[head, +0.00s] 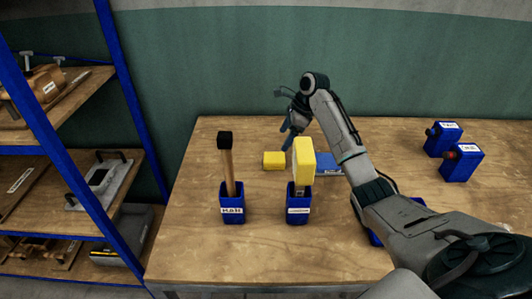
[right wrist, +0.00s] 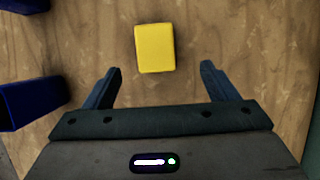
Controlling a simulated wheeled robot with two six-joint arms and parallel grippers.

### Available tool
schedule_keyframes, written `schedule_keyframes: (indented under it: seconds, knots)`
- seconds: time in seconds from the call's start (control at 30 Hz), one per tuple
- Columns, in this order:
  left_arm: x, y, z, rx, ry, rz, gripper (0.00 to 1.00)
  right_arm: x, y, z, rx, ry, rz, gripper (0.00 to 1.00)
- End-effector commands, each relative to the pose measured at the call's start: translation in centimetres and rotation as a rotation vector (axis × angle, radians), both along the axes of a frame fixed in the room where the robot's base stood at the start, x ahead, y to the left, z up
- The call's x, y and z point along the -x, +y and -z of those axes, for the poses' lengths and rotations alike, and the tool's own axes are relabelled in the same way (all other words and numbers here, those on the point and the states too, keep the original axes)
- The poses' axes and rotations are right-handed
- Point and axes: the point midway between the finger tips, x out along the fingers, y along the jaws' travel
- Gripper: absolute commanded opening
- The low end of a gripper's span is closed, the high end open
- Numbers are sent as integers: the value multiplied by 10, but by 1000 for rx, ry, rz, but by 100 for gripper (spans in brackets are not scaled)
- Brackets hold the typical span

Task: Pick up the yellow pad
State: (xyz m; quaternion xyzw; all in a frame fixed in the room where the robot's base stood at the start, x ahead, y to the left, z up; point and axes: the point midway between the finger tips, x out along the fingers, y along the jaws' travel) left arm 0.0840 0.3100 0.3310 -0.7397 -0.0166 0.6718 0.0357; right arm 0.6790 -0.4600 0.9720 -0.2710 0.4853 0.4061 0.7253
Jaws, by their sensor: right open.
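The yellow pad (head: 274,160) lies flat on the wooden table, left of and behind a blue holder with a taller yellow-headed tool. It also shows in the right wrist view (right wrist: 155,48), just beyond my fingertips and roughly centred between them. My right gripper (head: 289,128) is above the far part of the table, near the pad. In the right wrist view its two fingers (right wrist: 160,70) are spread apart with nothing between them. My left gripper is out of view.
A blue holder (head: 297,208) carries the yellow-headed tool (head: 304,158). Another blue holder (head: 232,208) carries a black-headed hammer (head: 225,142). Blue boxes (head: 460,167) stand at the right. A blue-framed shelf (head: 97,155) is at the left. The table's left front is clear.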

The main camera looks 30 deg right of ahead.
Motion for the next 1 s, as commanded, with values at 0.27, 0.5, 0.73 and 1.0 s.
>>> schedule_keyframes:
  seconds: [0.27, 0.5, 0.73, 1.0]
  knots:
    - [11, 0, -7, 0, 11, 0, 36, -7, 14, 39, -1, 4, -1, 80]
    - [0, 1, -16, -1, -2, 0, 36, -8, 21, 58, -2, 6, -1, 80]
    - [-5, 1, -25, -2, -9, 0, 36, -11, 30, 89, -2, 3, -1, 80]
    - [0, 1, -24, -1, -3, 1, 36, -12, 31, 96, 1, 1, -1, 80]
